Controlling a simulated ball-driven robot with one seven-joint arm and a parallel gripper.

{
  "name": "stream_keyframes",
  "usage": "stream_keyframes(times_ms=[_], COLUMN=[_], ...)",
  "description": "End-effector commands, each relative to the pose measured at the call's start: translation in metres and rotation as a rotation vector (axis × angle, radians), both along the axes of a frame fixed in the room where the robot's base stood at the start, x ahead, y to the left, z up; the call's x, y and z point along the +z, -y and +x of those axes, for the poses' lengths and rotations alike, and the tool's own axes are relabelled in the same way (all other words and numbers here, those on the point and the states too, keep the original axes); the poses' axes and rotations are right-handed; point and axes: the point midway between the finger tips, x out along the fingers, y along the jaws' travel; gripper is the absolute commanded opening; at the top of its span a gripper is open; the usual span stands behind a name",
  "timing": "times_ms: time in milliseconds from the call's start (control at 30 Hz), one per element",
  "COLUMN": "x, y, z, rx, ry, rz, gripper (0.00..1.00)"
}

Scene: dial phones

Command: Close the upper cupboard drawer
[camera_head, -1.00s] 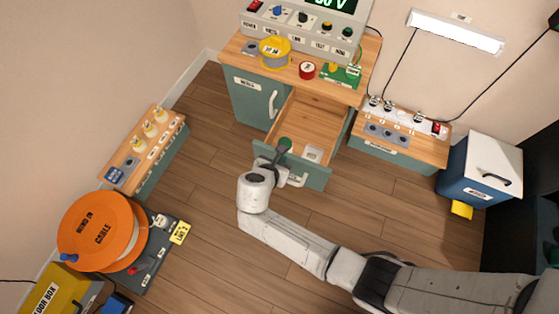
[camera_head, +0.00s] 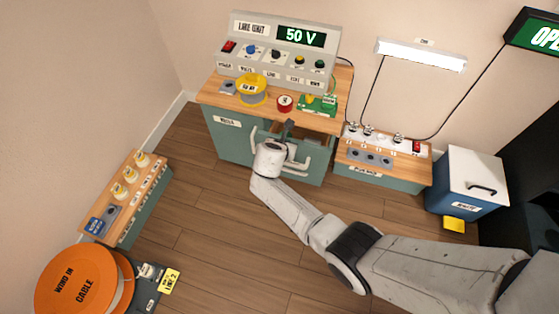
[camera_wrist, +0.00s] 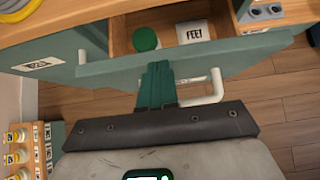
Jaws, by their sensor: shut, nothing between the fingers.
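The cupboard (camera_head: 222,147) is teal with a wooden top, against the back wall. Its upper drawer (camera_wrist: 245,56) is still partly open in the wrist view, with its teal front standing out from the wooden top. Inside are a green round thing (camera_wrist: 146,39) and a pale card marked FEET (camera_wrist: 196,31). My gripper (camera_wrist: 158,72) is shut and empty, its fingertips overlapping the drawer front beside the white handle (camera_wrist: 207,90). I cannot tell whether they touch it. In the head view my gripper (camera_head: 288,127) and wrist hide much of the drawer.
A control panel (camera_head: 285,45), a yellow spool (camera_head: 252,90) and a red round item (camera_head: 284,103) stand on the cupboard top. A low bench (camera_head: 385,171) and a blue bin (camera_head: 465,190) stand right. An orange cable reel (camera_head: 75,285) is lower left. Wooden floor between is clear.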

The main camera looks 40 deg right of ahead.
Motion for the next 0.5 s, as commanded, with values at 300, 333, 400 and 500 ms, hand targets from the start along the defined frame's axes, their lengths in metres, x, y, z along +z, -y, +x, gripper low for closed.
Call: stream_keyframes(times_ms=[300,333,400,500], x=[-0.002,-0.002,-0.001,-0.001], y=[0.024,0.025,0.025,0.026], z=[0.017,0.017,0.018,0.018], rx=[-0.001,0.001,0.001,0.001], ry=[-0.002,-0.002,-0.003,-0.003], rz=[0.000,0.000,0.000,0.000], gripper=[0.00,0.00,0.00,0.00])
